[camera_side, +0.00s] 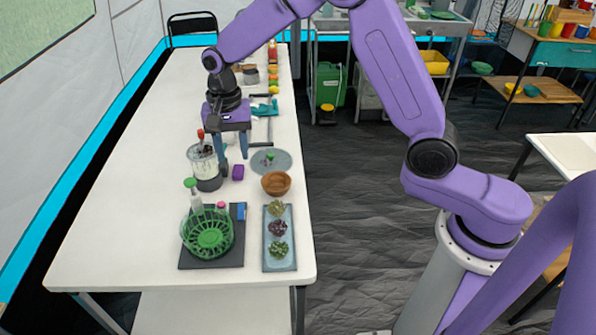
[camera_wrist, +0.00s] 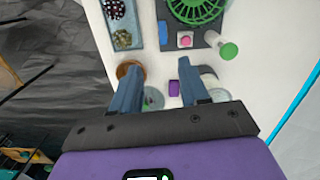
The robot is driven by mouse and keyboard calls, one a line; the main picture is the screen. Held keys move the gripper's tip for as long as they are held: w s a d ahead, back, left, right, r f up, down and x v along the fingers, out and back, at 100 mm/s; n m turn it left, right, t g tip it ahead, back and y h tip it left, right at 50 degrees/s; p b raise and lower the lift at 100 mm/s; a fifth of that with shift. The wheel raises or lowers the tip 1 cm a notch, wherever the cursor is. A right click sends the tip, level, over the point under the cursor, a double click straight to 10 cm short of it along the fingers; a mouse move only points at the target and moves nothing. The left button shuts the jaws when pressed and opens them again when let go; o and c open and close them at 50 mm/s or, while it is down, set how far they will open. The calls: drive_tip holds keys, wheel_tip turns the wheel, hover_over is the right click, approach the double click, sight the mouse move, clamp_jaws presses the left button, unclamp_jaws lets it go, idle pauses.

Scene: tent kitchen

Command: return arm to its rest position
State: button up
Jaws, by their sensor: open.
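My gripper (camera_side: 233,162) hangs fingers-down above the long white table (camera_side: 130,210), with its two blue-grey fingers apart and nothing between them. In the wrist view the gripper (camera_wrist: 160,70) also shows a clear gap between the fingertips. A small purple block (camera_side: 238,172) is close to the fingers in the side view. In the wrist view the purple block (camera_wrist: 174,88) shows between the fingers, on the table beyond them. I cannot tell the exact height of the fingertips above the table.
A blender-like jar (camera_side: 204,163) stands just left of the fingers. A grey plate (camera_side: 284,162), wooden bowl (camera_side: 276,184), blue tray of plants (camera_side: 268,262) and green basket (camera_side: 208,236) on a dark mat (camera_side: 222,263) are nearby. Colourful items line the far table edge.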

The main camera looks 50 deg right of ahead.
drive_tip(key=s+d+r+n, duration=0.1)
drive_tip(key=s+r+n, duration=0.2)
drive_tip(key=s+n, duration=0.35)
drive_tip(key=s+d+r+n, duration=0.15)
drive_tip(key=s+n, duration=0.25)
drive_tip(key=s, duration=0.5)
drive_tip(key=s+d+n, duration=0.4)
drive_tip(key=s+n, duration=0.1)
drive_tip(key=s, duration=0.4)
drive_tip(key=s+d+r+n, duration=0.1)
drive_tip(key=s+d+n, duration=0.3)
drive_tip(key=s, duration=0.5)
drive_tip(key=shift+n+t, duration=0.3)
drive_tip(key=shift+n, duration=0.25)
